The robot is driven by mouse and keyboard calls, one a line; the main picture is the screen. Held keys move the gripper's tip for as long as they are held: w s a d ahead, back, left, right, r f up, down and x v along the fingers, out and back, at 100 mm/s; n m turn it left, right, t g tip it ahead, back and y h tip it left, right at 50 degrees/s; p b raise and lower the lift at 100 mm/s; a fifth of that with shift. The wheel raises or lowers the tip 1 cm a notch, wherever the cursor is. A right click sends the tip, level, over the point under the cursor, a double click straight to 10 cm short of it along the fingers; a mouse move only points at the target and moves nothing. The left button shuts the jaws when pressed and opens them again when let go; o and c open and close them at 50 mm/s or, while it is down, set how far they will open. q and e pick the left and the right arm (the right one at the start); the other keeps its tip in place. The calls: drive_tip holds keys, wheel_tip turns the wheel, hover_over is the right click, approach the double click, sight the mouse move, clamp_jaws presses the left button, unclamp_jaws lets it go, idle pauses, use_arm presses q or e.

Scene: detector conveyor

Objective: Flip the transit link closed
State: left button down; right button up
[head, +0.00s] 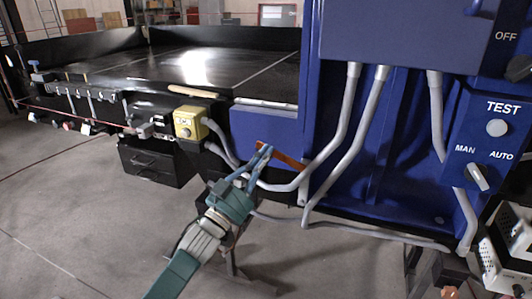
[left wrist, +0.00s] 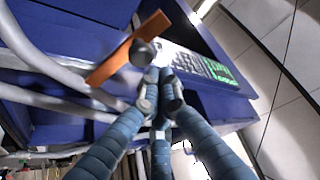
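The transit link appears as an orange bar (head: 288,160) on the blue cabinet's lower front in the head view. My left gripper (head: 265,150) is in front of the bar's left end in the head view. In the left wrist view its blue-grey fingers (left wrist: 158,92) are drawn together just below the knob. No part of the bar shows between them. Whether a fingertip touches the knob or bar is unclear. My right gripper is not in view.
A yellow switch box (head: 188,122) sits left of the bar on the conveyor (head: 120,62). Grey conduits (head: 345,135) run down close to the bar's right. The panel with TEST and MAN/AUTO controls (head: 490,140) is at right. Open floor (head: 60,210) lies at left.

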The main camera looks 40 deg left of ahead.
use_arm(q)
drive_tip(key=shift+a+f, duration=0.1)
drive_tip(key=shift+f, duration=0.05)
drive_tip(key=shift+a+f+n+y+b, duration=0.1)
drive_tip(key=shift+f+n+y+b, duration=0.1)
drive_tip(key=shift+n+y+b, duration=0.3)
